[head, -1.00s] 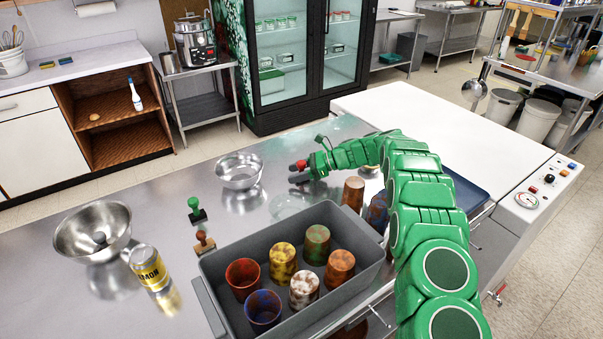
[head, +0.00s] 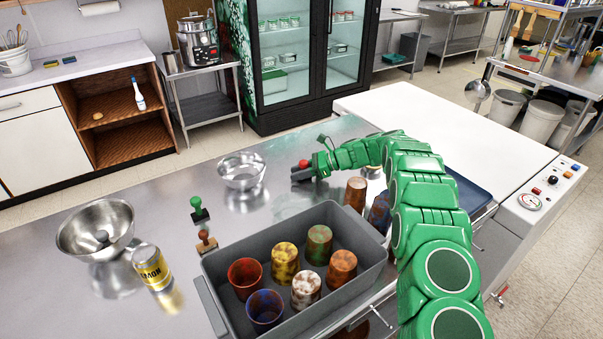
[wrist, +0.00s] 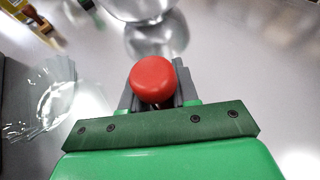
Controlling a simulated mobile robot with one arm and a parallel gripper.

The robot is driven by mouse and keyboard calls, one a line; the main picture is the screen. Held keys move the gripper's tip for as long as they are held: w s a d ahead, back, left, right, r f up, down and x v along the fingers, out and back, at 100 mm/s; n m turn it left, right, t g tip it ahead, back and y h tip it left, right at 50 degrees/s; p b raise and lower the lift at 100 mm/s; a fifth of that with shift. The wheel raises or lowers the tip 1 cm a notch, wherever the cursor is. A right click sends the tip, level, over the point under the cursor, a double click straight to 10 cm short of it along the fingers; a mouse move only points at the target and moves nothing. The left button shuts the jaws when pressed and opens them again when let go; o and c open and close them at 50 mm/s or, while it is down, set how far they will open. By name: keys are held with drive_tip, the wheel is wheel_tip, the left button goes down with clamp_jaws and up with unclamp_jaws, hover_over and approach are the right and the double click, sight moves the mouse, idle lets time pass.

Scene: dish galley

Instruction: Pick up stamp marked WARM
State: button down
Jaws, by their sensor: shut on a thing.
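A stamp with a round red knob (wrist: 153,79) is between the grey fingers of my gripper (wrist: 152,100) in the wrist view. In the head view its red knob (head: 304,163) shows above the fingers of my gripper (head: 301,174), over the metal counter. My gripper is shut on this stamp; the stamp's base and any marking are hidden. A green-handled stamp (head: 196,203) and a brown-handled stamp (head: 205,238) stand on the counter to the left, with no readable words. I cannot tell whether the held stamp touches the counter.
A small metal bowl (head: 240,181) stands left of my gripper. A grey tub (head: 220,287) of several coloured cups stands in front. A larger bowl (head: 75,240) and a yellow can (head: 152,267) are at left. A clear glass item (wrist: 48,103) is beside my gripper in the wrist view.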

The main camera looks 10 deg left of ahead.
sight(305, 162)
wheel_tip(305, 162, up, 4)
drive_tip(key=shift+f, duration=0.25)
drive_tip(key=s+d+r, duration=0.5)
drive_tip(key=s+r, duration=0.4)
drive_tip(key=s, duration=0.3)
drive_tip(key=shift+s+d+r, duration=0.2)
drive_tip(key=shift+s+r, duration=0.05)
drive_tip(key=shift+s, duration=0.15)
